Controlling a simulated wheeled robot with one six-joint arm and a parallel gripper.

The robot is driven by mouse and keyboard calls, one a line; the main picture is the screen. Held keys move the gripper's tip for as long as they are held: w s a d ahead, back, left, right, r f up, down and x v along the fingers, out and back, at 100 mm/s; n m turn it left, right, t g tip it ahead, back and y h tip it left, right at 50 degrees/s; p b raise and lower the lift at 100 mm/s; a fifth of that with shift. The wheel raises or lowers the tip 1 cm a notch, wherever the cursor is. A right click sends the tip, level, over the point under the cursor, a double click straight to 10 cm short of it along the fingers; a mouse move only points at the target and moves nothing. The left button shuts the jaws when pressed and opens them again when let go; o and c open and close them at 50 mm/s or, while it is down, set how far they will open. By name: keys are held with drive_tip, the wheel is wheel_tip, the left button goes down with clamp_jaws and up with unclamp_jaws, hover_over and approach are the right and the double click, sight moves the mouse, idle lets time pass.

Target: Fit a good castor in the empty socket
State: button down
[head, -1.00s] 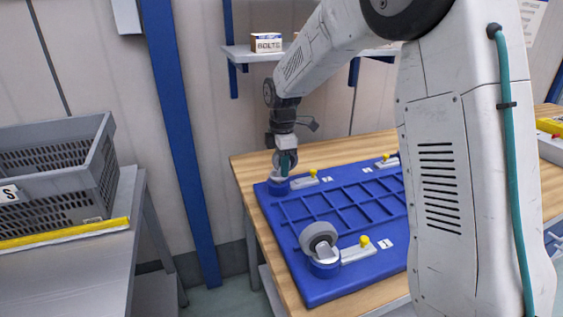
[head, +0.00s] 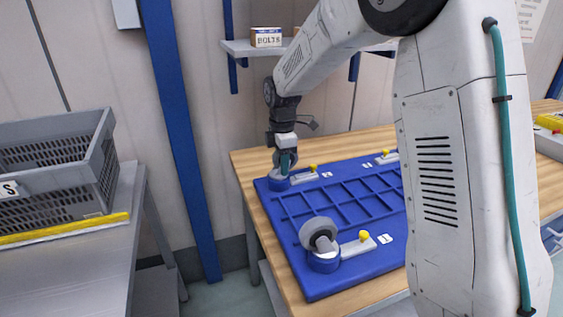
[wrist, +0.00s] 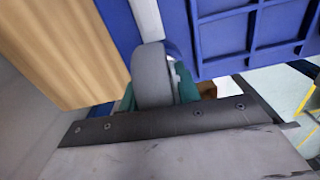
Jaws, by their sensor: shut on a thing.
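My gripper (head: 284,164) is at the far left corner of the blue base (head: 290,224), pointing down. It is shut on a castor with a grey wheel (wrist: 153,90), which sits between the teal fingers in the wrist view. The held castor is low at the round blue corner socket (head: 278,184); I cannot tell whether its stem is inside. A second castor (head: 316,233) stands wheel up in the near left socket (head: 324,263). A latch with a yellow knob (head: 364,236) lies beside it. Another yellow-knobbed latch (head: 304,176) is beside the far left socket.
The base lies on a wooden table (head: 243,165). A grey crate (head: 100,165) stands on a metal bench at left, behind a yellow strip (head: 70,230). A box marked BOLTS (head: 266,37) is on a wall shelf. My arm hides the base's right side.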

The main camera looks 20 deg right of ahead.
drive_tip(key=c, duration=0.9)
unclamp_jaws()
drive_tip(key=shift+f, duration=0.1)
wheel_tip(320, 180, up, 8)
drive_tip(key=shift+f, duration=0.1)
drive_tip(key=s+d+r+m, duration=0.15)
drive_tip(key=s+m, duration=0.25)
drive_tip(key=s, duration=0.6)
drive_tip(key=s+r+m+t, duration=0.1)
drive_tip(key=s+r+m, duration=0.25)
drive_tip(key=s, duration=0.55)
drive_tip(key=s+r+m, duration=0.2)
drive_tip(key=s+m, duration=0.3)
drive_tip(key=s, duration=0.5)
drive_tip(key=s+f+m, duration=0.1)
drive_tip(key=s, duration=0.2)
drive_tip(key=s+f+m, duration=0.1)
drive_tip(key=s+m, duration=0.1)
drive_tip(key=s, duration=0.1)
drive_tip(key=s+f+m, duration=0.1)
drive_tip(key=s+m, duration=0.1)
drive_tip(key=s, duration=0.1)
drive_tip(key=shift+d+f, duration=0.15)
